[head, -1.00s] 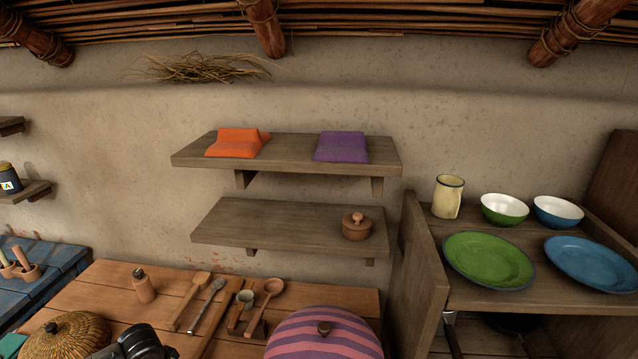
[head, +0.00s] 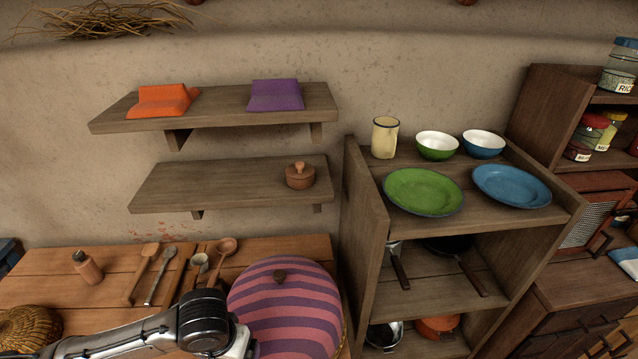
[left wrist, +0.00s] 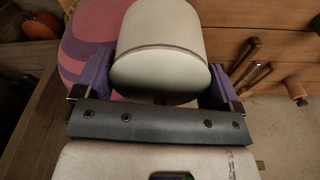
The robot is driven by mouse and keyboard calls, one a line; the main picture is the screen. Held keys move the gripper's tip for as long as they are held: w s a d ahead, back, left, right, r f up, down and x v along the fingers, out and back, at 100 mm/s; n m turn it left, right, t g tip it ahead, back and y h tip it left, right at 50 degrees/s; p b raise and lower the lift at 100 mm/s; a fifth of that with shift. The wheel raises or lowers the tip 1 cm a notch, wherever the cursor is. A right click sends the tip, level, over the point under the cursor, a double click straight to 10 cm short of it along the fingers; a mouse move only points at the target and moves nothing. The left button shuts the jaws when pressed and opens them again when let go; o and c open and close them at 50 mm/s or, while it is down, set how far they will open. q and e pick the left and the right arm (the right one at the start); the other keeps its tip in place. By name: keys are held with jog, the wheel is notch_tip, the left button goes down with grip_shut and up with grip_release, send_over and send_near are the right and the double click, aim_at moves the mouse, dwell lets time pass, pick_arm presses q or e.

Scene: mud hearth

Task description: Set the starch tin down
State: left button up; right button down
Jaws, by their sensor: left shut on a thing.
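In the left wrist view a cream-white rounded tin (left wrist: 160,52) sits between the two purple fingers of my left gripper (left wrist: 162,84), which is shut on it. No label shows on the side facing the camera, so I cannot read whether it says starch. In the head view my left arm comes in at the bottom, over the wooden table, beside the striped lid; the fingers and the tin are not visible there. My right gripper is in neither view.
A pink-and-purple striped lid (head: 290,315) covers a basket on the table (head: 45,285). Wooden spoons lie behind my arm. The lower wall shelf (head: 215,182) holds a small lidded pot (head: 300,177) at its right, with free room left. The upper shelf (head: 215,108) holds orange and purple cloths.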

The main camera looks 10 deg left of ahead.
pick_arm(q)
jog(key=w+d+r, duration=0.3)
jog(key=w+r, duration=0.2)
jog(key=r, duration=0.6)
jog(key=s+r+p, duration=0.4)
jog(key=r+p, duration=0.9)
jog(key=p, duration=0.2)
jog(key=s+r+p, duration=0.4)
jog(key=r+p, duration=0.9)
jog(key=p, duration=0.2)
jog(key=shift+s+a+r+m, duration=0.25)
jog(key=shift+s+m, duration=0.05)
jog(key=shift+s, duration=0.1)
